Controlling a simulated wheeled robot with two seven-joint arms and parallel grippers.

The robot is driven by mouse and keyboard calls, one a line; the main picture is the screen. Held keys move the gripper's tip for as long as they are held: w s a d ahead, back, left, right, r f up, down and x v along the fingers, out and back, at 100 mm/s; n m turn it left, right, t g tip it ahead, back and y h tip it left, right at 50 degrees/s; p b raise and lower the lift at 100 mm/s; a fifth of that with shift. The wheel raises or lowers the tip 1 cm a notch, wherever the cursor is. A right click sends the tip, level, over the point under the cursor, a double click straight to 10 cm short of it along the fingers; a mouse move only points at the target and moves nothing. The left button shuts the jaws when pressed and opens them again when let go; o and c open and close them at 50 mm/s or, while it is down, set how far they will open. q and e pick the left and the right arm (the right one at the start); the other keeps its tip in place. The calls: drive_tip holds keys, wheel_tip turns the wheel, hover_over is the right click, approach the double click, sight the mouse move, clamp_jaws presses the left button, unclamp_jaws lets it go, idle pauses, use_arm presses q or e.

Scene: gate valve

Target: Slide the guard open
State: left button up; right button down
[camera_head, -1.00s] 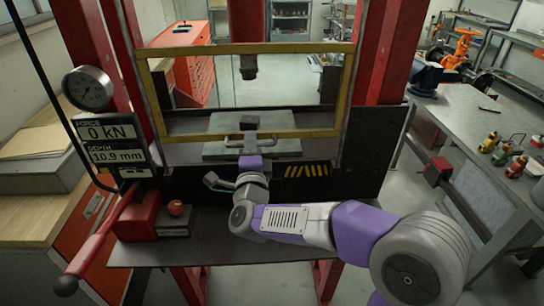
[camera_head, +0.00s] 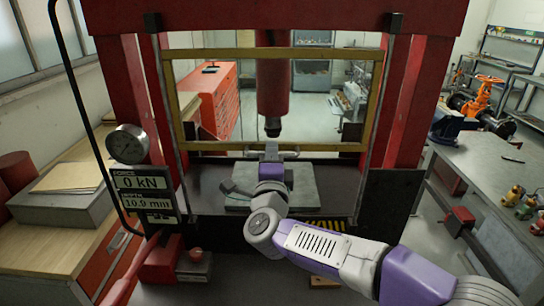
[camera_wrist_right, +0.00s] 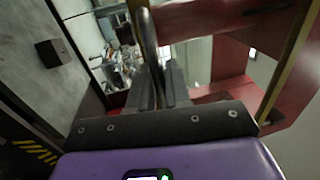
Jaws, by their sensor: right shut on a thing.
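The guard (camera_head: 215,146) is a yellow frame around a clear panel on the front of the red press. Its lower bar is above the grey plate on the press bed, with open space beneath. A pale bar handle (camera_head: 288,154) is on its lower bar. My right gripper (camera_head: 271,153) is shut on this handle, its arm reaching in from the lower right. In the right wrist view, the fingers (camera_wrist_right: 160,88) close around the metal handle (camera_wrist_right: 147,35), and a yellow frame edge (camera_wrist_right: 290,55) shows at right. My left gripper is not in view.
The dark red ram (camera_head: 272,85) hangs behind the panel above the grey plate (camera_head: 305,185). A gauge (camera_head: 128,144) and a display reading 0 kN (camera_head: 145,183) are on the left. A red lever (camera_head: 128,275) stands at lower left. A workbench (camera_head: 500,185) is at right.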

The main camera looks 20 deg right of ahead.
drive_tip(key=c, duration=1.3)
unclamp_jaws()
drive_tip(key=shift+o, duration=0.2)
drive_tip(key=shift+s, duration=0.1)
drive_tip(key=b+v, duration=0.1)
drive_tip(key=v, duration=0.6)
drive_tip(key=shift+s+a, duration=0.15)
